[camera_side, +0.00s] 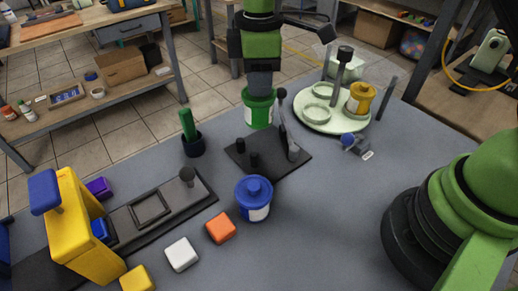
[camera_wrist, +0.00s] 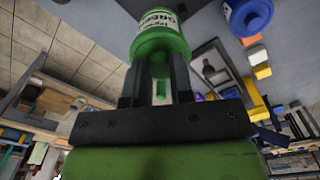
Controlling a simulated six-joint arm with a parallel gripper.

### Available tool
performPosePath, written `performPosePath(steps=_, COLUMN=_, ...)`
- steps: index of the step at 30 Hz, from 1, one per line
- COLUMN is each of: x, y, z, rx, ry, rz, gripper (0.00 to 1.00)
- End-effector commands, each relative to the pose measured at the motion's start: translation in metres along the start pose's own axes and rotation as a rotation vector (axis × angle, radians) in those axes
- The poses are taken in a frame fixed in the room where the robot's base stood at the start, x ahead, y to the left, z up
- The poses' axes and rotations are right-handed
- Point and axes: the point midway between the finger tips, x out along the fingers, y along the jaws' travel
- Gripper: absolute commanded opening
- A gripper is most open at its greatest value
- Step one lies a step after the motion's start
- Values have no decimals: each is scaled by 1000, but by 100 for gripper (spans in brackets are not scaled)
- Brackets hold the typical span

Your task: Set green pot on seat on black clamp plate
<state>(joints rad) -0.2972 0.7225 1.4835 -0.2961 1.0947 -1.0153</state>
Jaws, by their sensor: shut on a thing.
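The green pot (camera_side: 257,112) has a white label and hangs upright below my gripper (camera_side: 260,90) in the side view. My gripper is shut on the pot's top. In the wrist view the pot (camera_wrist: 160,42) sits at the tips of my gripper's dark fingers (camera_wrist: 156,72). The black clamp plate (camera_side: 268,167) lies on the grey table, with short black posts and an upright clamp lever (camera_side: 289,135) on it. The pot's base shows at the plate's far edge; I cannot tell whether it touches. No seat is clearly visible there.
A round pale turntable (camera_side: 335,121) with a yellow pot (camera_side: 360,98) stands to the right. A blue pot (camera_side: 254,197) stands in front of the plate, near an orange block (camera_side: 221,228). A dark cup with a green brush (camera_side: 192,142) is on the left.

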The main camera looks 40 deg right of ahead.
Motion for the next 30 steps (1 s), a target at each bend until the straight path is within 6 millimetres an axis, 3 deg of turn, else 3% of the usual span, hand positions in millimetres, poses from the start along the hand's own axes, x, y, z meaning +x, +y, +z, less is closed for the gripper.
performPosePath(steps=30, x=62, y=0, z=0, rx=0, ry=-1, rz=-1, gripper=14)
